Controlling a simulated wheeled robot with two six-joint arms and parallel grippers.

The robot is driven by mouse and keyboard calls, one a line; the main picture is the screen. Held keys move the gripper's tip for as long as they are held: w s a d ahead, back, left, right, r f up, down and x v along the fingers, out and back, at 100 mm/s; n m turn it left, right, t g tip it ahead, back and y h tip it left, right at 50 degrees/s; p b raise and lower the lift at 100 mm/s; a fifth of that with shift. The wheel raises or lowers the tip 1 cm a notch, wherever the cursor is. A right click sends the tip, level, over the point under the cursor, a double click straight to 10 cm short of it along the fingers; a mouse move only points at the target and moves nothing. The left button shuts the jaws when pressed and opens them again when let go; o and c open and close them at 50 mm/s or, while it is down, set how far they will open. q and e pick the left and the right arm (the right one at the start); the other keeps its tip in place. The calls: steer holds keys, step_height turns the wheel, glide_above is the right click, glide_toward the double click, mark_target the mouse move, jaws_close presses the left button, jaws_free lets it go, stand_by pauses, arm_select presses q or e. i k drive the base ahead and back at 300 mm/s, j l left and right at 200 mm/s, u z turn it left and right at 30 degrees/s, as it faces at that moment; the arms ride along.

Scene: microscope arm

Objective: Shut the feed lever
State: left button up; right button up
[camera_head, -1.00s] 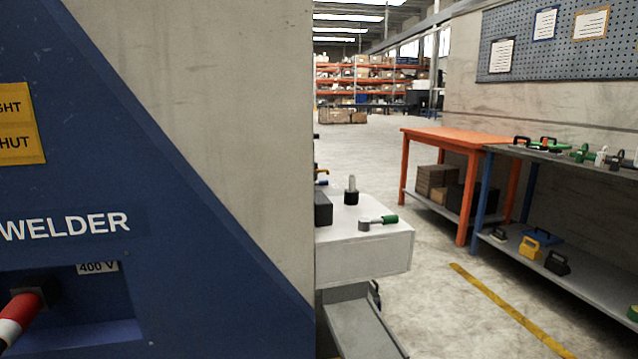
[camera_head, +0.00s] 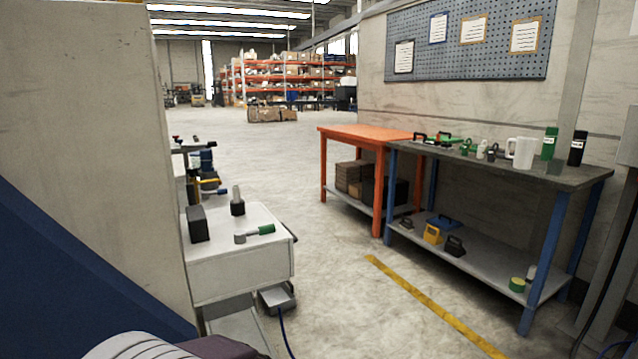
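I cannot make out a feed lever for certain in this view. A short grey piece with a green handle (camera_head: 255,233) lies on top of a white cabinet (camera_head: 240,270) left of centre; I cannot tell whether it is the lever. Beside it are a dark block (camera_head: 197,224) and a black piece with a grey upright pin (camera_head: 237,202). Neither of my grippers shows in the head view.
A grey wall with a blue panel (camera_head: 60,270) fills the left side and hides part of the cabinet. An orange table (camera_head: 365,134) and a grey workbench (camera_head: 570,178) with tools stand right. Open floor with a yellow line (camera_head: 430,305) lies between.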

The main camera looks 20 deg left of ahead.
mark_target(205, 194)
steer(key=i+l+z, duration=0.75)
steer(key=z, duration=0.2)
steer(key=i+j+u, duration=0.1)
steer(key=i+u, duration=0.35)
steer(key=i+l+u, duration=0.1)
steer(key=i+u, duration=0.35)
steer(key=i+l+u, duration=0.3)
steer(key=i+u, duration=0.15)
steer(key=i+j+u, duration=0.15)
steer(key=i+u, duration=0.55)
steer(key=u, duration=0.2)
steer(key=i+u, duration=0.4)
steer(key=i+l+u, duration=0.2)
steer(key=u, duration=0.25)
steer(key=i+l+u, duration=0.6)
steer(key=l+u, duration=0.15)
steer(key=u, duration=0.15)
